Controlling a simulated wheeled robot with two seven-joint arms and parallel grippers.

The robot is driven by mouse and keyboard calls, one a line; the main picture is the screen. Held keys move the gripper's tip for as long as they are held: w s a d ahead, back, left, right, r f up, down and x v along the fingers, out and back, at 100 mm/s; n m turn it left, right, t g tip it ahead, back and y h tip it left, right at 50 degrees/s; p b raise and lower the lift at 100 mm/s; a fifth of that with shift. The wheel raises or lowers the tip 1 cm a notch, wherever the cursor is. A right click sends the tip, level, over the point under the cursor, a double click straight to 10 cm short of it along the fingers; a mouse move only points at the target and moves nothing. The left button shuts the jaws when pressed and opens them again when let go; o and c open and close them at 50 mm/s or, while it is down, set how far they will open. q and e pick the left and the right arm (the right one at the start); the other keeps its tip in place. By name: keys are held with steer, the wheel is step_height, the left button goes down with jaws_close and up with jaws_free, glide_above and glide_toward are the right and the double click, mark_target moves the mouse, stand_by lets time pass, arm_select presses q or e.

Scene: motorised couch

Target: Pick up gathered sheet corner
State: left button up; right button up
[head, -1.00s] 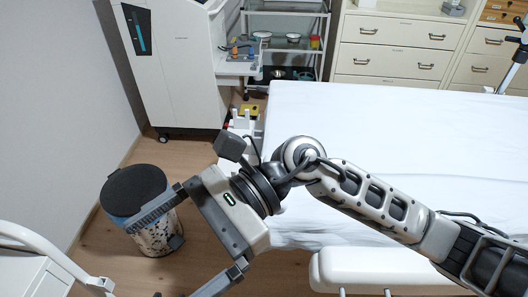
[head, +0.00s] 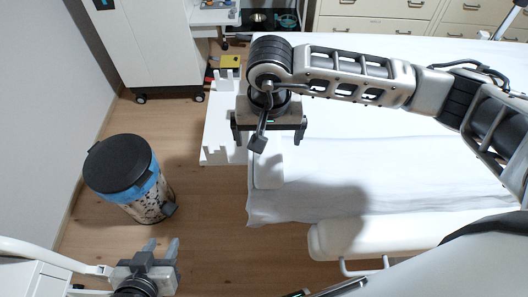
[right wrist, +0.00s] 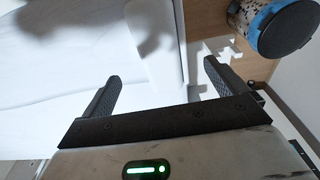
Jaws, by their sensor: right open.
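The white sheet (head: 400,165) covers the couch, with shallow wrinkles along its near edge. Its near left corner (head: 262,208) hangs at the couch edge above the floor; I cannot tell whether it is gathered. My right gripper (head: 267,140) is open and empty, pointing down above the couch's left edge. In the right wrist view, the sheet (right wrist: 55,65) fills the left side and nothing is between the right fingers (right wrist: 161,72). My left gripper (head: 160,247) is low at the left, its fingers apart and empty, away from the sheet.
A lidded bin (head: 130,180) stands on the wooden floor (head: 205,225) left of the couch. A white padded rail (head: 400,230) runs along the couch's near side. A white cabinet (head: 150,45) and drawers (head: 375,25) stand behind. Floor between bin and couch is clear.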

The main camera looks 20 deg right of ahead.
mark_target(265, 151)
steer(key=shift+w+f+p, duration=0.2)
steer(key=shift+w+f, duration=0.05)
steer(key=shift+f, duration=0.85)
steer(key=shift+w+f+p, duration=0.2)
steer(key=shift+f+p, duration=0.05)
steer(key=shift+f, duration=0.85)
steer(key=shift+w+f+p, duration=0.2)
steer(key=shift+w+f, duration=0.05)
steer(key=shift+f, duration=0.85)
steer(key=c, duration=1.2)
